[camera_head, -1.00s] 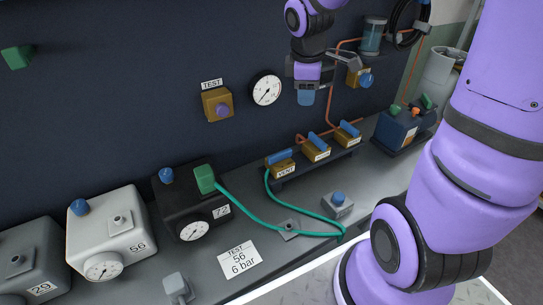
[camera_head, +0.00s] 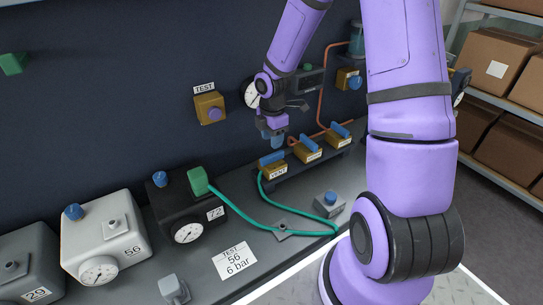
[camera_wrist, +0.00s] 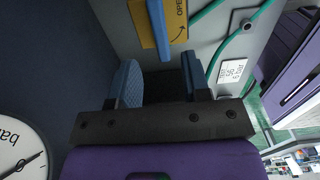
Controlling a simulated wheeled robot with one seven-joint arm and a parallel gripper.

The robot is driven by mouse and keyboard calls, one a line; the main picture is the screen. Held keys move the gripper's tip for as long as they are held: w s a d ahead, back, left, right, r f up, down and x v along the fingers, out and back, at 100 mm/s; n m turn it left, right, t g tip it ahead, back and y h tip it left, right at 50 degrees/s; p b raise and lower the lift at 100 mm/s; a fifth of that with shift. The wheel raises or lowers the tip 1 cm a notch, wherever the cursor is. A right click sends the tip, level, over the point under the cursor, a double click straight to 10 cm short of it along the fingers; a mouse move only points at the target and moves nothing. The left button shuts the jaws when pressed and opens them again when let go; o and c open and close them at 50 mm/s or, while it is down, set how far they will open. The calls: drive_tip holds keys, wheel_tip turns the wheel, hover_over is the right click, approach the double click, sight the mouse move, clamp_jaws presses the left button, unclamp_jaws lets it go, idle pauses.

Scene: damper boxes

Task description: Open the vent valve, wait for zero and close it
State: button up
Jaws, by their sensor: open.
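The vent valve (camera_head: 276,172) is a brass block labelled VENT with a blue lever (camera_head: 271,159), at the left end of a row of three valves. My gripper (camera_head: 271,138) is just above it, open, apart from the lever in the head view. In the wrist view, the blue-padded fingers of my gripper (camera_wrist: 158,82) are spread with nothing between them. A brass plate marked OPEN with an arrow (camera_wrist: 176,22) and a blue lever (camera_wrist: 159,28) lie beyond the fingertips. The wall gauge (camera_head: 249,94) is partly behind my arm; its dial (camera_wrist: 18,155) is cut off in the wrist view.
Two more blue-levered valves (camera_head: 308,152) stand right of the vent valve. A green hose (camera_head: 250,218) runs to the black box marked 72 (camera_head: 186,215). A TEST card (camera_head: 235,261) lies on the bench. A TEST block with a purple knob (camera_head: 210,108) is on the wall.

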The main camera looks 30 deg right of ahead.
sight(272, 155)
wheel_tip(272, 155, down, 7)
drive_tip(key=shift+f, duration=0.2)
idle(0.3)
clamp_jaws()
